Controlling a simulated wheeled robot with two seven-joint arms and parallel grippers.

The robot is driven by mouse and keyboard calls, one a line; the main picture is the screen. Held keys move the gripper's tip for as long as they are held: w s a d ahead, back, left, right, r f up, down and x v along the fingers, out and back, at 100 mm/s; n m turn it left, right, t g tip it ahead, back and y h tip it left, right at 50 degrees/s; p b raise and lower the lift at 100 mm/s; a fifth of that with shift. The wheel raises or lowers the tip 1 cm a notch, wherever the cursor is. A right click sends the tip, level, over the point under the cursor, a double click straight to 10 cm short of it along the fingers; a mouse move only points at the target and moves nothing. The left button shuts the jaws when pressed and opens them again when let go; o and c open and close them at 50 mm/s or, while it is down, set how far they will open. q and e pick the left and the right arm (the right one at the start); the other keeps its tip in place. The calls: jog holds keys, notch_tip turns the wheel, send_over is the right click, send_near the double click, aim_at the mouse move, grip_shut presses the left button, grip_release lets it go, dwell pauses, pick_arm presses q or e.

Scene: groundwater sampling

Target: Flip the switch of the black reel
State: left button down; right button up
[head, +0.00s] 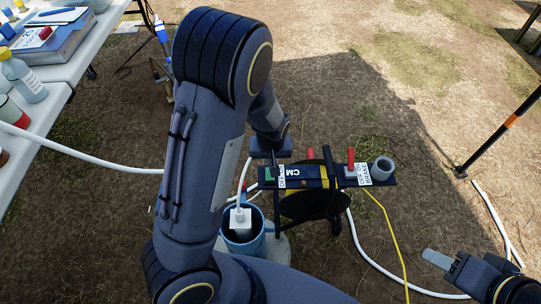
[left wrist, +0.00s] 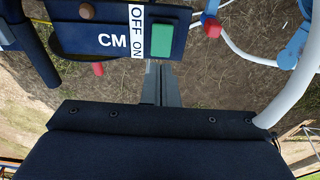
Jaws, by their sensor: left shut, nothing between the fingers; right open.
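The black reel (head: 318,207) stands on the ground at the middle of the head view, with a dark panel (head: 325,173) marked CM across its top. The green switch (head: 269,174) is at the panel's left end, beside a white OFF/ON label (left wrist: 138,32). In the left wrist view the switch (left wrist: 162,40) is close up. My left gripper (left wrist: 160,72) is shut and empty, its fingertips just below the switch at the panel's edge; I cannot tell whether they touch. My right gripper (head: 438,260) is open and empty at lower right, away from the reel.
A blue bucket (head: 230,240) stands left of the reel, with a white plug (head: 240,217) over it. A grey tape roll (head: 382,168) sits at the panel's right end. White hose and a yellow cable (head: 388,215) cross the ground. A white table (head: 85,50) with bottles stands left.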

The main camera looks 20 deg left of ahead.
pick_arm(q)
jog(key=f, duration=0.2)
jog(key=f+b, duration=0.1)
jog(key=w+f, duration=0.1)
jog(key=f, duration=0.1)
jog(key=shift+a+f+b, duration=0.2)
jog(key=shift+f+b, duration=0.1)
jog(key=shift+b, duration=0.1)
jog(key=shift+w+a+f, duration=0.1)
jog(key=shift+f, duration=0.1)
jog(key=shift+f+g, duration=0.15)
jog(key=shift+g, duration=0.15)
